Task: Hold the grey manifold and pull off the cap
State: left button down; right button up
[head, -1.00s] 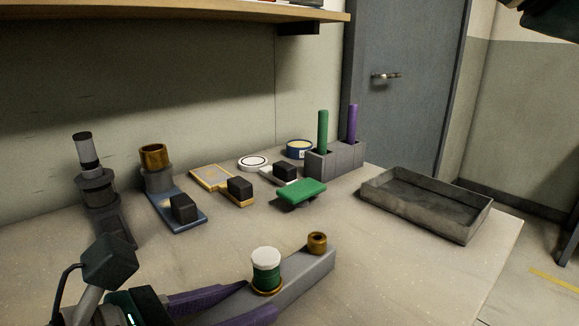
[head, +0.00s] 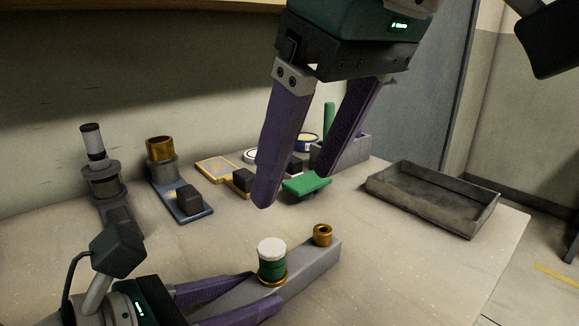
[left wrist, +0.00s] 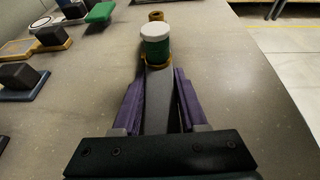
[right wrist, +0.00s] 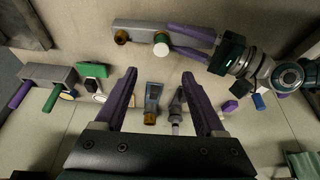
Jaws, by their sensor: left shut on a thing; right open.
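The grey manifold (head: 315,267) lies on the table as a long bar. A green cap with a white top (head: 272,260) stands upright on it, above a brass ring. A small brass fitting (head: 323,235) stands near its far end. My left gripper (head: 265,288) is shut on the manifold's near part, its purple fingers on both sides; the grip also shows in the left wrist view (left wrist: 160,95). My right gripper (head: 295,190) is open and empty, high above the table behind the cap. In the right wrist view the cap (right wrist: 161,45) lies beyond the right gripper's fingertips.
An empty grey tray (head: 430,200) is at the right. Behind are a green block (head: 306,187), a grey rack (head: 350,153) with a green rod, a blue base with a brass ring (head: 160,150) and a dark cylindrical fixture (head: 100,175). The table right of the manifold is clear.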

aim_at(270, 245)
jog(key=x, duration=1.2)
jog(key=shift+s, duration=0.25)
jog(key=shift+c, duration=0.4)
grip_shut()
jog(key=c, duration=0.5)
grip_release()
jog(key=shift+c, duration=0.2)
grip_shut()
jog(key=shift+r, duration=0.3)
dwell(0.5)
